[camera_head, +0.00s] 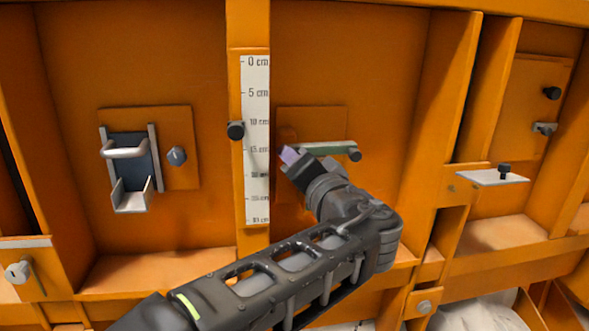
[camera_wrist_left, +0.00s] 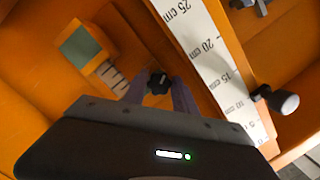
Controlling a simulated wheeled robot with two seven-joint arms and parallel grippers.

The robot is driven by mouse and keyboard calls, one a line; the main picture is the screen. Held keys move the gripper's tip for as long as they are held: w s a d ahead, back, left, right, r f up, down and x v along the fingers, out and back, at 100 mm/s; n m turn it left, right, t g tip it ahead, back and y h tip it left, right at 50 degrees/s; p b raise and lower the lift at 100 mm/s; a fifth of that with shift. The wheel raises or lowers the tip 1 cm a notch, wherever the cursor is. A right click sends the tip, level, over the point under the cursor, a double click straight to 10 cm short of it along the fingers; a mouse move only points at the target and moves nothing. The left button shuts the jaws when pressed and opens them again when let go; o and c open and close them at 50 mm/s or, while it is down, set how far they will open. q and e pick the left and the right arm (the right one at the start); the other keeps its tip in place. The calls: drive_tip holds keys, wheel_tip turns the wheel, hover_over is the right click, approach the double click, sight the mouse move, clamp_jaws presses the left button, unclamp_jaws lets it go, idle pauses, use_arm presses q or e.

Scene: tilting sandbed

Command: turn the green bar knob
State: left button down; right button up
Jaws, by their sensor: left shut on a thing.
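The green bar knob (camera_head: 322,148) shows in the head view as a pale grey-green bar on an orange plate, right of the white scale. A black round piece (camera_head: 356,154) sits at its right end. My left gripper (camera_head: 289,155) is at the bar's left end, shut on it; the fingers hide the contact. In the left wrist view, a dark lobed piece (camera_wrist_left: 159,83) shows between the purple fingertips of the gripper (camera_wrist_left: 160,97). A greenish block face (camera_wrist_left: 80,46) shows to its left. My right gripper is in neither view.
A white centimetre scale (camera_head: 256,190) with a black knob (camera_head: 235,131) stands left of the gripper. Further left are a grey latch (camera_head: 128,153) and a small grey knob (camera_head: 177,156). A shelf (camera_head: 490,177) and orange ribs stand at the right.

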use_arm(q)
drive_tip(key=m+t, duration=0.1)
drive_tip(key=m, duration=0.6)
drive_tip(key=m+t+h, duration=0.1)
drive_tip(key=m, duration=0.6)
drive_tip(key=m+t, duration=0.1)
drive_tip(key=m, duration=0.6)
drive_tip(key=shift+f+m, duration=0.1)
drive_tip(key=shift+m, duration=0.2)
drive_tip(key=shift+h, duration=0.4)
drive_tip(key=c, duration=1.4)
unclamp_jaws()
drive_tip(key=shift+o, duration=0.3)
drive_tip(key=shift+s, duration=0.1)
